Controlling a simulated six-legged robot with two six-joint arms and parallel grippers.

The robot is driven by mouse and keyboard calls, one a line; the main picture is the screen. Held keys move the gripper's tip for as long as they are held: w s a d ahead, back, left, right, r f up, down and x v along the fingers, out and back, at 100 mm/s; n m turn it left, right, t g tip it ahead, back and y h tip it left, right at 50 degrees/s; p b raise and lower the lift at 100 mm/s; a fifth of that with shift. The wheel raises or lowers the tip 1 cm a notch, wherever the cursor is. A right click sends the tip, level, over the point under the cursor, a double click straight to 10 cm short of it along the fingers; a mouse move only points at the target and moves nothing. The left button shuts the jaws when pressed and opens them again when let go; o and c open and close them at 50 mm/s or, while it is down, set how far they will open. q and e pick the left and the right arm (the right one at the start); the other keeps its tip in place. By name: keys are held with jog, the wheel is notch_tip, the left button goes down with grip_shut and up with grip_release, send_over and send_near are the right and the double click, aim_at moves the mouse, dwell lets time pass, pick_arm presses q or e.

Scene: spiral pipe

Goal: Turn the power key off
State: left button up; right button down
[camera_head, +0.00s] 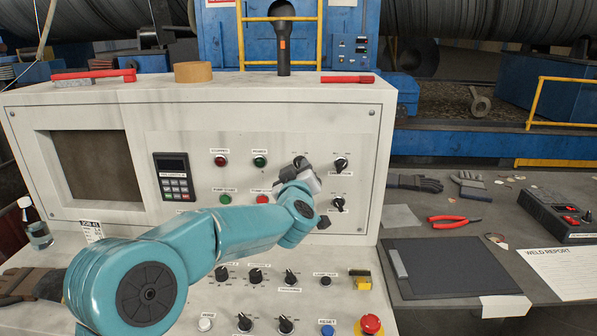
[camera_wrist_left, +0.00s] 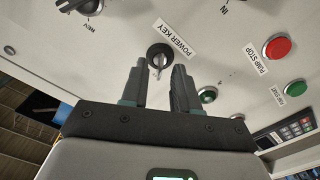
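The power key (camera_wrist_left: 159,56) is a round dark switch with a small metal tab, beside a white "POWER KEY" label (camera_wrist_left: 174,39) in the left wrist view. My left gripper (camera_wrist_left: 157,74) is open, and its two dark fingers stand apart on either side of the key. The key shows between the fingertips; I cannot tell whether they touch it. In the head view, my left gripper (camera_head: 301,167) is at the upright panel of the console (camera_head: 205,120), right of the green power light (camera_head: 260,161), and largely hides the key. My right gripper is in neither view.
Knobs (camera_head: 340,164) sit close to the right of my gripper. Pump start (camera_head: 225,198) and red pump stop (camera_head: 262,199) buttons are lower left. More knobs, a yellow switch (camera_head: 360,280) and a red stop button (camera_head: 370,325) are on the sloping desk below.

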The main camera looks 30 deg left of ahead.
pick_arm(q)
jog(key=b+v, duration=0.1)
jog(key=v, duration=1.5)
jog(key=shift+b, duration=0.4)
jog(key=shift+s+d+f, duration=0.1)
jog(key=shift+s+d, duration=0.05)
jog(key=shift+d, duration=0.05)
